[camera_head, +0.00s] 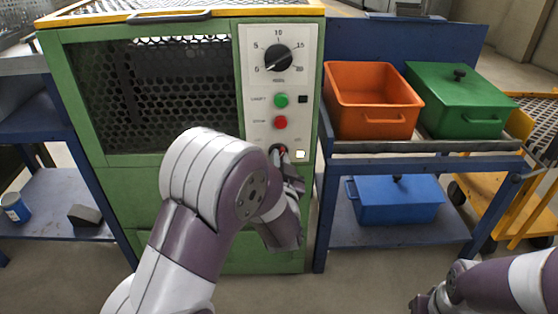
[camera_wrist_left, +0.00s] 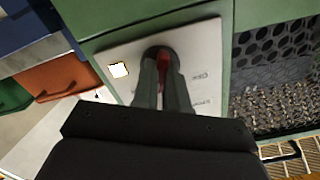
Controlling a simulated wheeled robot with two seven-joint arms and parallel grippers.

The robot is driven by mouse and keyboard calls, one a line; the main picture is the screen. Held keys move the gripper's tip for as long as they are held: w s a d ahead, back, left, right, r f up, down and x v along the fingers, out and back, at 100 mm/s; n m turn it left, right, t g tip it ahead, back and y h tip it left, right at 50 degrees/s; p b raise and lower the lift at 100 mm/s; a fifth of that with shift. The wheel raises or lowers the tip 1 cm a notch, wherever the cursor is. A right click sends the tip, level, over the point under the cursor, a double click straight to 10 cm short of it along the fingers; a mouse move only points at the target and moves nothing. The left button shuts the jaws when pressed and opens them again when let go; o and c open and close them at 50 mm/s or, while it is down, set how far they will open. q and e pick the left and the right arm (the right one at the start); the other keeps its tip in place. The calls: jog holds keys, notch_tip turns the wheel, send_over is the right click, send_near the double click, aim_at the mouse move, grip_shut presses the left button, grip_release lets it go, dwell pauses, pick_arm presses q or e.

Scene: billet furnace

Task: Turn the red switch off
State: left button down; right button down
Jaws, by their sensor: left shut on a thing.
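The red switch (camera_head: 283,149) is a small red handle in a dark round mount, low on the light control panel (camera_head: 254,62) of the green furnace cabinet. It also shows in the left wrist view (camera_wrist_left: 163,64), between the two fingers. My left gripper (camera_head: 285,156) is at the panel, shut on the red switch; its fingers also show in the left wrist view (camera_wrist_left: 163,82) and hide part of the handle. A square indicator (camera_head: 300,154) right of the switch looks bright white. My right gripper (camera_head: 421,303) is at the bottom right, mostly cut off, far from the switch.
Above the switch are a red button (camera_head: 280,122), a green button (camera_head: 281,101) and a black dial (camera_head: 278,58). A blue cart (camera_head: 345,147) stands close on the right with an orange bin (camera_head: 375,130), a green lidded box (camera_head: 470,120) and a blue box (camera_head: 400,208).

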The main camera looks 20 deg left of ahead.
pick_arm(q)
jog(key=shift+n+b, duration=1.9)
jog(key=shift+n, duration=5.2)
jog(key=c, duration=1.2)
grip_release()
jog(key=shift+o, duration=0.2)
